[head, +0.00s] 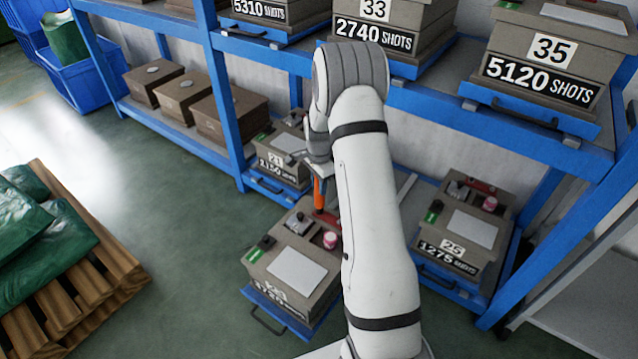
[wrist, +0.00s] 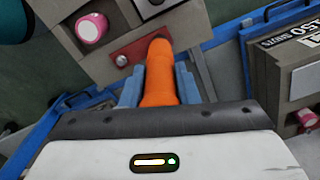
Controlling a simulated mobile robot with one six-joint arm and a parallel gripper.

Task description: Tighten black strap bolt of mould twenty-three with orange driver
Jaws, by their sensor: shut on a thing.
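Mould twenty-three (head: 318,292) sits on a pulled-out blue tray, its front number too blurred to read surely. My gripper (head: 319,170) is above its back edge, shut on the orange driver (head: 319,194), which points down. In the wrist view the orange handle (wrist: 160,80) is between the blue fingers of my gripper (wrist: 159,88). The handle overlaps one end of a red strap (wrist: 135,47) on the mould top; a round bolt (wrist: 122,60) shows at the other end. The driver's tip is hidden. I cannot make out a black strap bolt.
Mould 25 (head: 462,232) stands to the right and mould 21 (head: 284,150) behind left, both on the lower shelf. Blue rack posts (head: 222,100) rise close by. A pallet (head: 85,290) lies left; floor between is clear.

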